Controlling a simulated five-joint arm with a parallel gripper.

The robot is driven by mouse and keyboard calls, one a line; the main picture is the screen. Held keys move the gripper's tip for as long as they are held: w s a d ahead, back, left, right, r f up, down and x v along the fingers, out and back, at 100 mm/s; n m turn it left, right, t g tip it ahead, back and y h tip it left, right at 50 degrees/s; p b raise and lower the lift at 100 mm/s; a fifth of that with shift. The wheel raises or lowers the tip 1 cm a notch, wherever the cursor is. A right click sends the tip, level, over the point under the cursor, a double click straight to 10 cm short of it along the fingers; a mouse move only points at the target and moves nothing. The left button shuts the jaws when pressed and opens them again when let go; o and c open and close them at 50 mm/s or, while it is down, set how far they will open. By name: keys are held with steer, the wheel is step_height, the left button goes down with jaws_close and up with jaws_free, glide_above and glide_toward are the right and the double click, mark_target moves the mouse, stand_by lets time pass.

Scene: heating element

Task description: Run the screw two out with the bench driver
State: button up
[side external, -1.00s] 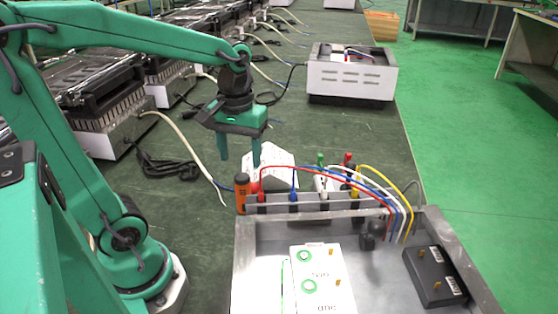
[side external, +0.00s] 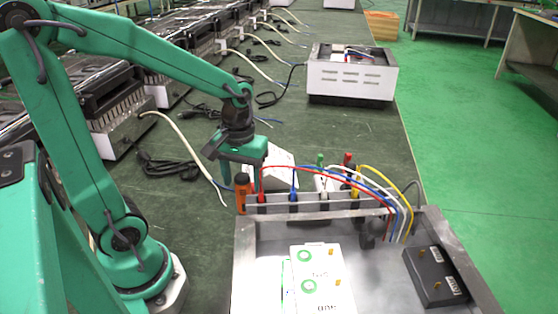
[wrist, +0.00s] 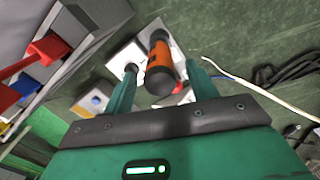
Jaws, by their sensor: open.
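The bench driver, with an orange and black handle (side external: 242,190), stands upright at the left end of the rack along the metal tray's back edge. My gripper (side external: 241,180) is open, with its fingers around or just above the driver's handle. In the wrist view the driver (wrist: 160,65) shows between the two spread fingers (wrist: 160,92), with no visible grip on it. A white panel with round green marks and brass-coloured screws (side external: 318,275) lies in the tray. Its printed labels are too small to read surely, so I cannot tell which is screw two.
The metal tray (side external: 375,285) also holds a black box (side external: 436,275) at right. Red, blue, white and yellow leads (side external: 330,172) arch over the rack beside the driver. A black cable (side external: 165,165) lies on the bench at left.

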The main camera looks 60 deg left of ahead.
steer(key=shift+f, duration=0.25)
stand_by(0.3)
jaws_close()
